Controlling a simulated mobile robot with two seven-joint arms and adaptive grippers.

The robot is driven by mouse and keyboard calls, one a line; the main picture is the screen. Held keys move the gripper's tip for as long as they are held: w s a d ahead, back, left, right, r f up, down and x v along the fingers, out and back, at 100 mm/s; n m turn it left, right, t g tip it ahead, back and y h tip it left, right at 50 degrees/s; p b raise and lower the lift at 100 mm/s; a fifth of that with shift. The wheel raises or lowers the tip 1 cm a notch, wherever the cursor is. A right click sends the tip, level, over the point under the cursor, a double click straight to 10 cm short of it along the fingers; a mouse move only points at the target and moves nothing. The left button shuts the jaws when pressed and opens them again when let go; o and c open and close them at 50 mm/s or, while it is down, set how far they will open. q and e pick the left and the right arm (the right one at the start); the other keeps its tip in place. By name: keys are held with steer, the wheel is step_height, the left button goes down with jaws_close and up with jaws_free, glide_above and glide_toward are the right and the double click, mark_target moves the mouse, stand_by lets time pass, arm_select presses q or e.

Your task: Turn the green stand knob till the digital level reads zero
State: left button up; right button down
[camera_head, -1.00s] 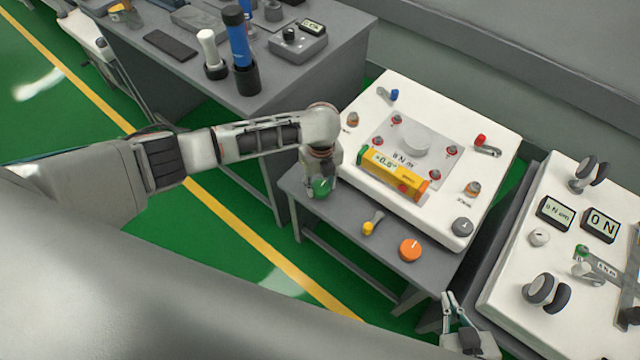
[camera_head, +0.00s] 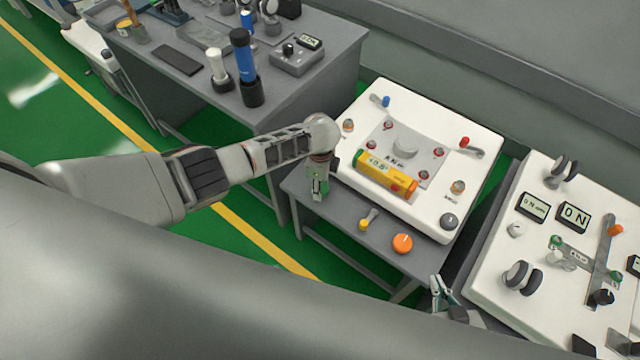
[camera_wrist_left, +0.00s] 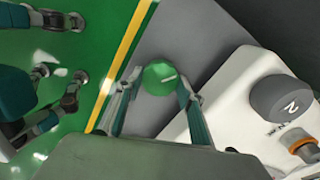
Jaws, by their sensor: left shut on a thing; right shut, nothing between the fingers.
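The green knob (camera_wrist_left: 160,78) is round with a pale mark on its top. In the left wrist view it sits between the two fingers of my left gripper (camera_wrist_left: 158,92), which is shut on it. In the head view my left gripper (camera_head: 317,192) points down at the left end of the white stand and mostly hides the knob. The digital level (camera_head: 400,184), yellow and orange, lies on the grey plate of the white stand (camera_head: 425,208). Its small display shows digits too blurred to read surely. My right gripper (camera_head: 440,292) is shut and empty at the lower right.
A yellow-tipped lever (camera_head: 364,223) and an orange knob (camera_head: 402,243) are on the grey table (camera_head: 340,218) in front of the stand. A white panel (camera_head: 497,256) with displays stands to the right. A grey bench (camera_head: 205,98) with a blue cylinder is behind left.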

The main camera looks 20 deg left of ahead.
arm_select(q)
steer(key=shift+s+f+n, duration=0.1)
steer(key=shift+s+n, duration=0.05)
steer(key=shift+n, duration=0.45)
steer(key=o, duration=1.1)
steer(key=shift+d+r, duration=0.1)
steer(key=shift+r, duration=0.5)
step_height(320, 180, up, 11)
steer(key=shift+f, duration=0.1)
